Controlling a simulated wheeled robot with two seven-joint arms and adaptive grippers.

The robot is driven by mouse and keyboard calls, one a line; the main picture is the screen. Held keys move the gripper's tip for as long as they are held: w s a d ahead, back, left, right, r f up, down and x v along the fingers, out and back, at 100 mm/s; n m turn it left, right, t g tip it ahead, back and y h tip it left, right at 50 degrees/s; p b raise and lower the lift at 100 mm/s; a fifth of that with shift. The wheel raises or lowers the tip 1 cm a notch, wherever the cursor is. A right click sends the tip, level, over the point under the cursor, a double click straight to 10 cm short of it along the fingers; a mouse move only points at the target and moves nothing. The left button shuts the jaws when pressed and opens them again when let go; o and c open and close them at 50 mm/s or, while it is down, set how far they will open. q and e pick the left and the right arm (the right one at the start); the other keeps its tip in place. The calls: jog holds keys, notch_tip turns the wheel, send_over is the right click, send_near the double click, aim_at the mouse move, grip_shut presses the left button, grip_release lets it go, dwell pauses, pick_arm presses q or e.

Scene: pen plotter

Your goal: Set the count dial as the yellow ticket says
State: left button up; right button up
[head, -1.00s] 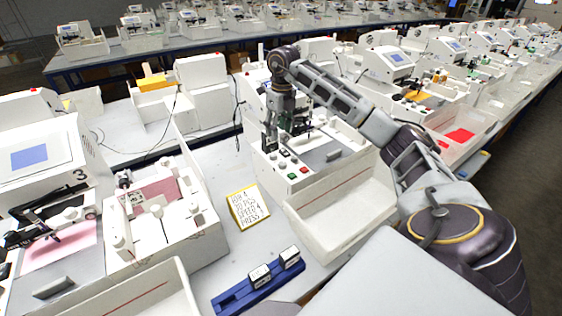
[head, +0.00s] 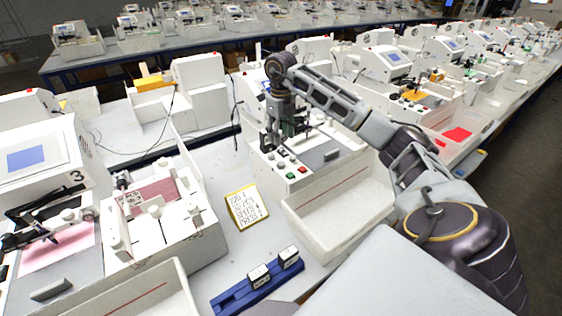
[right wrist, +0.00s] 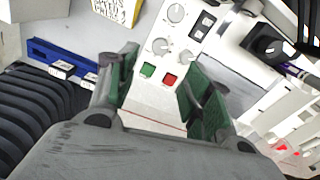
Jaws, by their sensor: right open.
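The yellow-edged ticket (head: 246,207) stands on the table left of the machine; its handwritten lines are small, and I read something like "20 PCS" and "SPEED 4". The control panel shows grey round knobs: an upper one (right wrist: 176,12), a left one (right wrist: 160,46) and a lower right one (right wrist: 185,57). I cannot read which is the count dial. A green button (right wrist: 148,69) and a red button (right wrist: 169,80) sit below them. My right gripper (head: 279,142) is over the panel; in the right wrist view its green-padded fingers (right wrist: 160,88) are open and empty, with the panel between and beyond them. My left gripper is not in view.
A white tray (head: 338,200) fronts the machine. A blue rack (head: 240,293) with two small stamp-like blocks lies near the table's front edge. Another plotter (head: 160,215) stands to the left. Bare table shows around the ticket.

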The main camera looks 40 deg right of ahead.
aim_at(281, 163)
jog(key=shift+f+p, duration=0.85)
jog(key=shift+f, duration=5.25)
jog(key=c, duration=1.1)
jog(key=shift+o, duration=0.2)
jog(key=shift+m, duration=3.9)
